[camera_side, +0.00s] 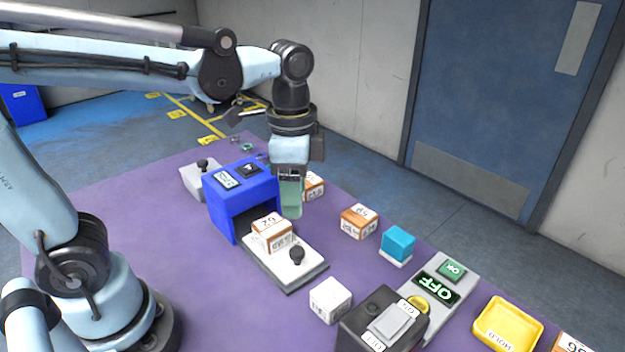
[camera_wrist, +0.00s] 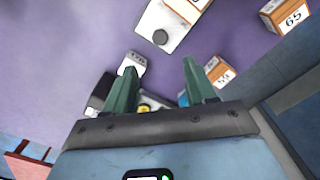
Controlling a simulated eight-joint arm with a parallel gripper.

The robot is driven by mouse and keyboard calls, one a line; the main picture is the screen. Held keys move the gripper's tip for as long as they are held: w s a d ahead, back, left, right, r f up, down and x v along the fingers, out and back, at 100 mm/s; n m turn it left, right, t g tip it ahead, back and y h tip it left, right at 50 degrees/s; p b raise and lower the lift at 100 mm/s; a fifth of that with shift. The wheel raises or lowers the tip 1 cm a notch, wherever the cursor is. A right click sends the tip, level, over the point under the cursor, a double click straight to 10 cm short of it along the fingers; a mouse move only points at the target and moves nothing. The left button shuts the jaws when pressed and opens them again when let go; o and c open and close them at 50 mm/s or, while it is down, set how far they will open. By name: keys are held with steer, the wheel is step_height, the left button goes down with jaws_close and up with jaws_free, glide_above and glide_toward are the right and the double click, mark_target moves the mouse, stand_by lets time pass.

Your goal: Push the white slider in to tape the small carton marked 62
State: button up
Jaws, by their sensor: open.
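The white slider (camera_side: 302,270) sticks out in front of the blue taping machine (camera_side: 222,204), with a black knob (camera_side: 296,255) on its near end. The small carton (camera_side: 271,232), whose top seems to read 62, stands on the slider just outside the machine's opening. The wrist view shows the slider (camera_wrist: 174,38) at the top, with part of the carton (camera_wrist: 188,8) cut off by the edge. My gripper (camera_side: 290,208) has green fingers pointing down, above and behind the slider on the machine's right. It is open and empty, and its two fingers (camera_wrist: 157,72) are apart.
Two cartons (camera_side: 360,222) (camera_side: 313,186) stand behind the slider. A blue cube (camera_side: 398,243), white block (camera_side: 330,299), dark switch box (camera_side: 382,322), OFF panel (camera_side: 438,288) and yellow tray (camera_side: 508,325) stand to the right. The purple table's front left is clear.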

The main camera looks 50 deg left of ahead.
mark_target(297, 250)
stand_by(0.4)
steer(key=shift+f, duration=6)
jaws_close()
